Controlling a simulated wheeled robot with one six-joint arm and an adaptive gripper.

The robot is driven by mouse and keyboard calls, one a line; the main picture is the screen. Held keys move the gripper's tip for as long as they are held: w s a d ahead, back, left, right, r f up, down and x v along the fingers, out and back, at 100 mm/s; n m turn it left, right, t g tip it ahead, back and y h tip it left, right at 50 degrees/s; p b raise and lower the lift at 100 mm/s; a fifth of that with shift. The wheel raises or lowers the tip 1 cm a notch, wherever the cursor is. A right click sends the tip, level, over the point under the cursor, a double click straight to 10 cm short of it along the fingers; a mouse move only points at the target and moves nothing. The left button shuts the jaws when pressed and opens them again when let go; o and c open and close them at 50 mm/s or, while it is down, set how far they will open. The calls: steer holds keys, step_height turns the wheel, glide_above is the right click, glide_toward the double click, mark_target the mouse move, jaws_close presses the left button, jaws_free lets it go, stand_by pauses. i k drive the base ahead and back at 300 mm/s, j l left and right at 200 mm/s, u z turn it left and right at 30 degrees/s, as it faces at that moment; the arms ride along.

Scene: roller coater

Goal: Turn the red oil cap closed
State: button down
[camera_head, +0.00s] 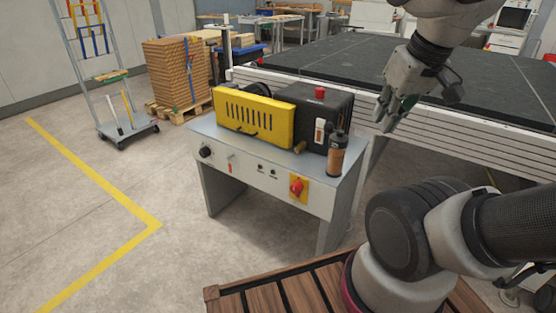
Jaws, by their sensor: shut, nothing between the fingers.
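The red oil cap (320,93) sits on top of the dark motor housing (326,118) at the right end of the machine. It is small, and its turned position cannot be told from here. My gripper (382,122) hangs in the air to the right of the cap, pointing down and to the left. Its fingers are shut with nothing between them. It is apart from the cap and the housing.
A brown and black bottle (337,154) stands at the front right of the grey bench (225,142). A yellow guard (253,119) covers the machine's left part. A red knob (297,187) is on the bench front. A large black-topped table (400,62) stands behind.

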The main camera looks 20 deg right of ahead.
mark_target(319, 92)
steer(key=i+l, duration=0.2)
steer(key=i, duration=0.3)
steer(key=i+l, duration=0.2)
steer(key=i, duration=0.3)
